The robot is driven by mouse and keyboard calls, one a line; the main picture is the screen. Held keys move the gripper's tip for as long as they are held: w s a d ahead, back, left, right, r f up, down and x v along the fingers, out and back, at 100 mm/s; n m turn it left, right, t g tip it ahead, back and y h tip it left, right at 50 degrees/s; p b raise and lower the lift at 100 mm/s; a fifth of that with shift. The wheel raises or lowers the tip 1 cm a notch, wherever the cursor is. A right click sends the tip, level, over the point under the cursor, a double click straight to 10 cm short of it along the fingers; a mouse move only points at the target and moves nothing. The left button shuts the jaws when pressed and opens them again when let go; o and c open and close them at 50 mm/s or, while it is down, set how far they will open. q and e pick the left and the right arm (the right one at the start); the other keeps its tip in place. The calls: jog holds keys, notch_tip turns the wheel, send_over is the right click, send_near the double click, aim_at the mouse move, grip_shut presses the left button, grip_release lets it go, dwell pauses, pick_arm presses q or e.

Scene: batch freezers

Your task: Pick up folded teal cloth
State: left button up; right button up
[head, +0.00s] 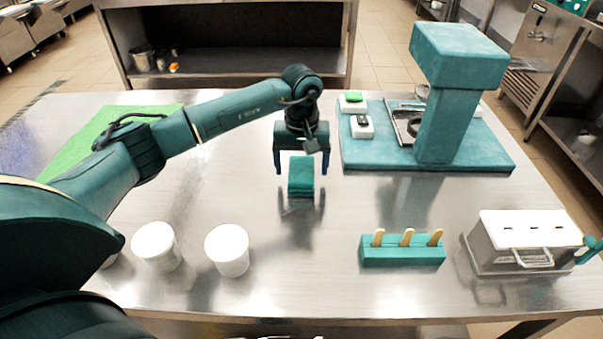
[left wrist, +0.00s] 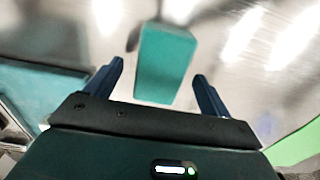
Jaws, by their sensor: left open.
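The folded teal cloth (head: 301,176) lies on the steel table near its middle, a small rectangular block in shape. My left gripper (head: 302,168) is above it and just behind it, pointing down, with its two blue fingers apart. In the left wrist view the cloth (left wrist: 166,62) shows ahead of and between the open fingertips (left wrist: 158,72), and nothing is held. The cloth appears apart from both fingers. My right gripper is in neither view.
A teal holder with wooden sticks (head: 403,256) and a metal box (head: 525,240) are front right. A teal machine (head: 440,150) stands back right. A green mat (head: 90,145) lies back left. Table around the cloth is clear.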

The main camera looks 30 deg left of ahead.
aim_at(301, 169)
pick_arm(q)
jog(key=shift+f, duration=0.8)
jog(key=shift+c, duration=0.3)
jog(key=c, duration=1)
notch_tip(301, 169, up, 10)
jog(key=shift+r, duration=0.1)
jog(key=o, duration=0.4)
jog(key=c, duration=0.3)
